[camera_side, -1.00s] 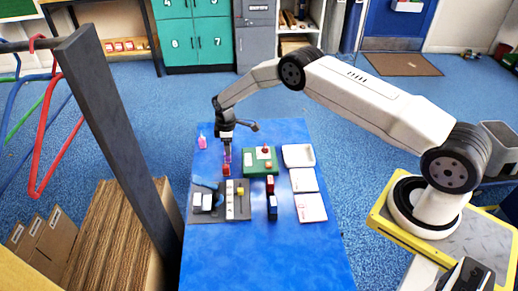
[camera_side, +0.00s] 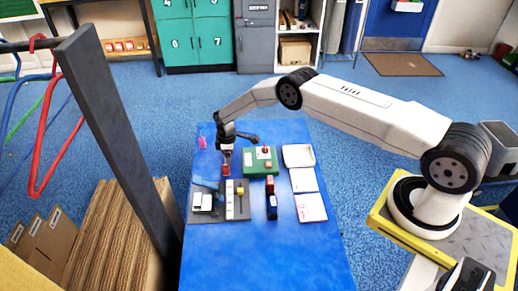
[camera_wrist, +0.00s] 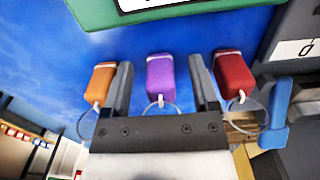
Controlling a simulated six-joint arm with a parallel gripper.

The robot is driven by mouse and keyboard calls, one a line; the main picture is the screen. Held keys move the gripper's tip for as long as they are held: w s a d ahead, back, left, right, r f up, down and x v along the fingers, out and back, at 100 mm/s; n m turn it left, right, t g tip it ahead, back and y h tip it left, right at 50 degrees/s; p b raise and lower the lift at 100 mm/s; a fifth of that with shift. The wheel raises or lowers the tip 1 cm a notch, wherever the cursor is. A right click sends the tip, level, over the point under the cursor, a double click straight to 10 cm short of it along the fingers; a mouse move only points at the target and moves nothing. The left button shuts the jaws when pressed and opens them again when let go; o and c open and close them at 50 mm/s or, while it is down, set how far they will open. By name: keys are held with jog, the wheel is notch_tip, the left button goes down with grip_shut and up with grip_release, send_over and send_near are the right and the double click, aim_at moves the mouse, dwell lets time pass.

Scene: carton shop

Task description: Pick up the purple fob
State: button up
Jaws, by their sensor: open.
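The purple fob (camera_wrist: 160,78) lies on the blue table between my two open fingers in the wrist view, with its ring toward my palm. My gripper (camera_wrist: 160,66) is open, with one finger on each side of the fob; I see no clear contact. An orange fob (camera_wrist: 101,80) lies just outside the left finger and a red fob (camera_wrist: 232,74) just outside the right one. In the side view my gripper (camera_side: 226,148) is low over the table, behind the red fob (camera_side: 226,169), and hides the purple fob.
A pink object (camera_side: 203,142) stands left. The table's front is clear.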

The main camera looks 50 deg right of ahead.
jog(key=shift+c, duration=0.2)
grip_shut()
jog(key=shift+r, duration=0.1)
jog(key=shift+r, duration=1.5)
jog(key=shift+s+r, duration=0.7)
jog(key=shift+r, duration=0.1)
jog(key=s+r, duration=0.8)
jog(key=s, duration=0.4)
jog(key=shift+s+a, duration=0.3)
jog(key=shift+a, duration=0.1)
